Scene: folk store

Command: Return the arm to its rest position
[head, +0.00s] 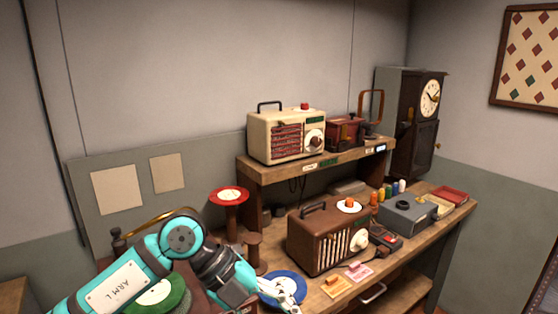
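My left arm comes in from the lower left over the workbench (322,292), low and bent. It bears the label "ARM L". My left gripper (289,298) is at the bottom of the view, over or beside a blue disc (268,285) with a light centre. The arm's wrist and the frame edge hide part of the fingers, so I cannot tell whether they are open or shut, or whether they touch the disc. I see no object clearly held. My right gripper is not in view.
A brown radio (312,243) stands right of my gripper, with small tags (336,286) before it. A red-topped spool (229,200) stands behind my arm, and a green disc (158,290) lies by it. A raised shelf (262,176) holds a cream radio (280,133). Open air lies above my arm.

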